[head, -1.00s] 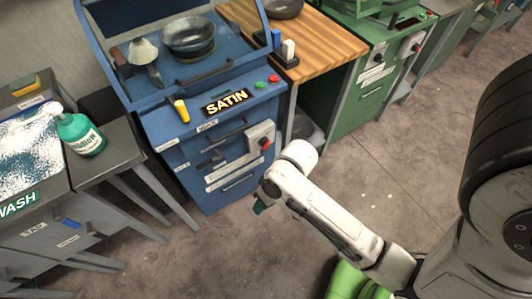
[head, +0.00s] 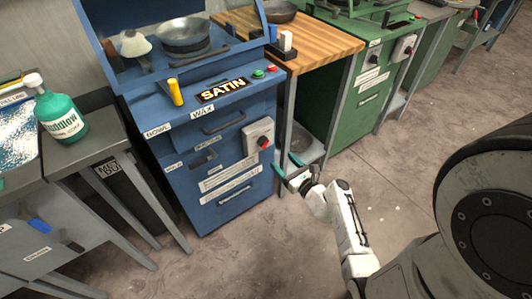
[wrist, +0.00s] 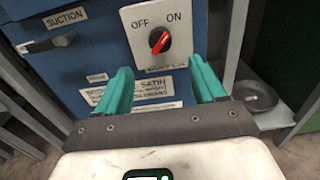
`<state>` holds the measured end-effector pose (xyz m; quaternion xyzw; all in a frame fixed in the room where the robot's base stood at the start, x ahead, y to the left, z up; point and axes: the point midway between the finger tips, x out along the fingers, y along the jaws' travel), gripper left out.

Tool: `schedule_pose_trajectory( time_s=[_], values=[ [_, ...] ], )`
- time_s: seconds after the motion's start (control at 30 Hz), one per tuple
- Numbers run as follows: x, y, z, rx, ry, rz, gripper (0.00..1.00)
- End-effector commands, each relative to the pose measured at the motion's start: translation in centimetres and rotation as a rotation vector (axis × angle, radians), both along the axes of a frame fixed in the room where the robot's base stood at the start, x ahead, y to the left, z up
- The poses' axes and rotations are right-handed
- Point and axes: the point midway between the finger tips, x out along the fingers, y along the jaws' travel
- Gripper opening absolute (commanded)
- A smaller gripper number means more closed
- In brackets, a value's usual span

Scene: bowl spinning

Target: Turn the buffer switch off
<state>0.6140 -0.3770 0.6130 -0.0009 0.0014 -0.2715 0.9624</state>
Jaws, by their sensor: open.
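The switch is a red rotary knob (wrist: 159,41) on a light grey plate marked OFF at left and ON at right. The knob's pointer appears tilted toward ON. In the head view the switch (head: 258,137) sits on the front of the blue cabinet, right side. In the head view my gripper (head: 280,175) is in front of the cabinet's lower right corner.
The blue cabinet (head: 215,165) carries a SATIN sign (head: 221,90), a yellow handle (head: 175,92) and a metal bowl (head: 183,34). A shelf with a bowl (wrist: 255,95) lies right of the gripper. A green cabinet (head: 360,90) with another switch (head: 404,47) stands further right. Floor in front is open.

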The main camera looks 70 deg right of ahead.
Motion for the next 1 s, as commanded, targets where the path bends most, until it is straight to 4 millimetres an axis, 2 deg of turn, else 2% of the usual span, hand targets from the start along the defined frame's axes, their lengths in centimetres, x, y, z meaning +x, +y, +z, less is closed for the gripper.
schedule_pose_trajectory(
  time_s=[0.17, 0.6, 0.8, 1.0],
  values=[
    [1.6, -1.1, 0.1, 0.005, -0.008, -0.004, 0.69],
    [7.9, -4.8, 0.0, 0.002, -0.006, 0.000, 0.69],
    [9.0, -5.5, 0.1, 0.002, -0.004, 0.000, 0.69],
    [9.1, -5.6, 0.1, 0.002, -0.003, 0.000, 0.69]
  ],
)
